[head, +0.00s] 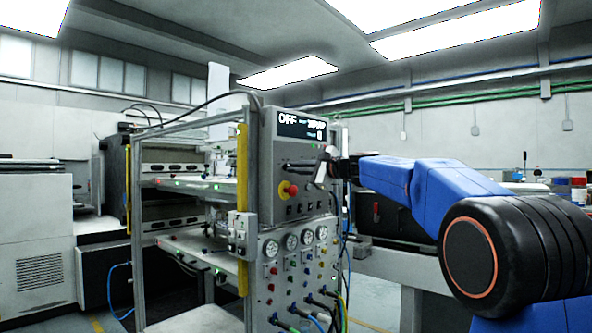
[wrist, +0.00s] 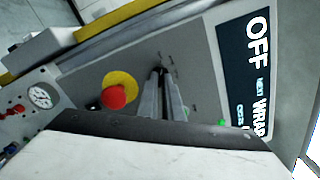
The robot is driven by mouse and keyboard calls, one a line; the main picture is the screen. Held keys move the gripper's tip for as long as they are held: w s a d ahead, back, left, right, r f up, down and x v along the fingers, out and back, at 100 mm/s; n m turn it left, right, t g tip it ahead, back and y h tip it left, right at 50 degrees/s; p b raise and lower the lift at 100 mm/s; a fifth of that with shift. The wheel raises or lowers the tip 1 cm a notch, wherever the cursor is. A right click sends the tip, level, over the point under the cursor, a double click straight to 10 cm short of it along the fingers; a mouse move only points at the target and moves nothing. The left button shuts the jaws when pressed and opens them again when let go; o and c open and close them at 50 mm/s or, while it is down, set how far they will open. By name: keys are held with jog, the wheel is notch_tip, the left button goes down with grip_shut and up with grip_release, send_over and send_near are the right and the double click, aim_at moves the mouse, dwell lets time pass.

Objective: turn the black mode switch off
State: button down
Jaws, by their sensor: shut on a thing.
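The grey control panel (head: 268,150) faces me on the machine frame, and its display (head: 301,127) reads OFF. My gripper (head: 284,165) reaches the panel from the right, below the display. In the wrist view the two long fingers of my gripper (wrist: 160,72) are close together, with their tips at the panel face. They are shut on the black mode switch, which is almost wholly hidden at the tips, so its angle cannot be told. The display (wrist: 252,85) also shows OFF in the wrist view.
A red emergency button (head: 290,190) on a yellow ring sits just below my fingers; it also shows in the wrist view (wrist: 114,97). Gauges (head: 291,241), coloured knobs and hoses fill the lower panel. A yellow post (head: 242,170) stands left of the panel.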

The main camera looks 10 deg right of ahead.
jog(key=shift+n, duration=0.9)
jog(key=c, duration=1.9)
grip_release()
jog(key=v, duration=1.7)
jog(key=shift+s+d, duration=0.15)
